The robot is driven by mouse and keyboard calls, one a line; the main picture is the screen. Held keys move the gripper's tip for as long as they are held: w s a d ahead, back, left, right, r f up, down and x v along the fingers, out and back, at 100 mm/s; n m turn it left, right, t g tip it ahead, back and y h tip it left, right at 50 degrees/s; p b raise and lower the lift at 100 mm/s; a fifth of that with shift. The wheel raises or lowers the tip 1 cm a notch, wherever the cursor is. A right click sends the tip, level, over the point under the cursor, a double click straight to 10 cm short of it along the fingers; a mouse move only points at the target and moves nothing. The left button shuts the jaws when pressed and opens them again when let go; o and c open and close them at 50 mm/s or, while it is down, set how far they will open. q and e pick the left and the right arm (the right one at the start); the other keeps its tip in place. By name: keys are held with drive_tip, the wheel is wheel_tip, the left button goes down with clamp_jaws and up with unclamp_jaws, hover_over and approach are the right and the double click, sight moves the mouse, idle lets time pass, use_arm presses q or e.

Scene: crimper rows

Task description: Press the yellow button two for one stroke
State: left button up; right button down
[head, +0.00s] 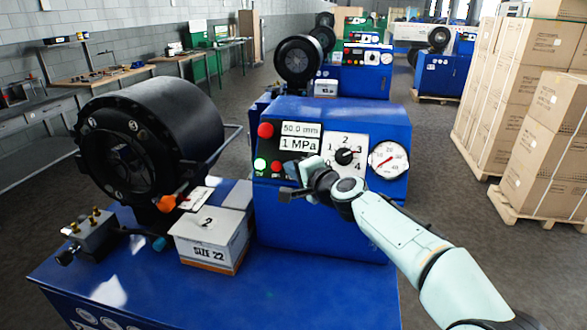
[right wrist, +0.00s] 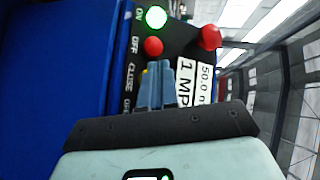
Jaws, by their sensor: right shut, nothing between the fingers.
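The control panel (head: 325,150) on the blue crimper carries a lit green button (head: 260,164) and a red button (head: 276,166). In the right wrist view these are the green button (right wrist: 156,17), marked ON, and the red button (right wrist: 153,46), marked OFF. A sliver of yellow button (right wrist: 145,71) shows beside my fingertips, near the CLOSE label; the rest is hidden. My right gripper (head: 306,170) is shut and empty, its fingers (right wrist: 156,84) pointing at the panel over that button. Whether they touch it I cannot tell. My left gripper is not in view.
A red mushroom button (head: 265,130), displays reading 50.0 mm and 1 MPa, a dial (head: 344,156) and a gauge (head: 388,160) surround the gripper. The black crimper head (head: 150,135) and a SIZE 22 box (head: 210,240) stand left. Stacked cartons (head: 545,140) stand right.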

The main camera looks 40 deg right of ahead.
drive_tip(key=shift+d+f, duration=0.1)
idle(0.5)
drive_tip(key=shift+w+d+f+b, duration=0.15)
drive_tip(key=shift+w+d+b, duration=0.05)
drive_tip(key=shift+b, duration=0.1)
drive_tip(key=shift+w+d+f+b, duration=0.25)
drive_tip(key=shift+d+b, duration=0.05)
drive_tip(key=shift+b, duration=0.05)
idle(0.8)
drive_tip(key=shift+s+a+r+p, duration=0.45)
drive_tip(key=shift+a+p, duration=0.05)
drive_tip(key=shift+a, duration=0.1)
drive_tip(key=shift+r, duration=0.1)
drive_tip(key=s+a+r+p, duration=0.2)
drive_tip(key=a+p, duration=0.1)
drive_tip(key=shift+s+a+r, duration=0.1)
drive_tip(key=shift+s+r, duration=0.2)
drive_tip(key=shift+r, duration=0.05)
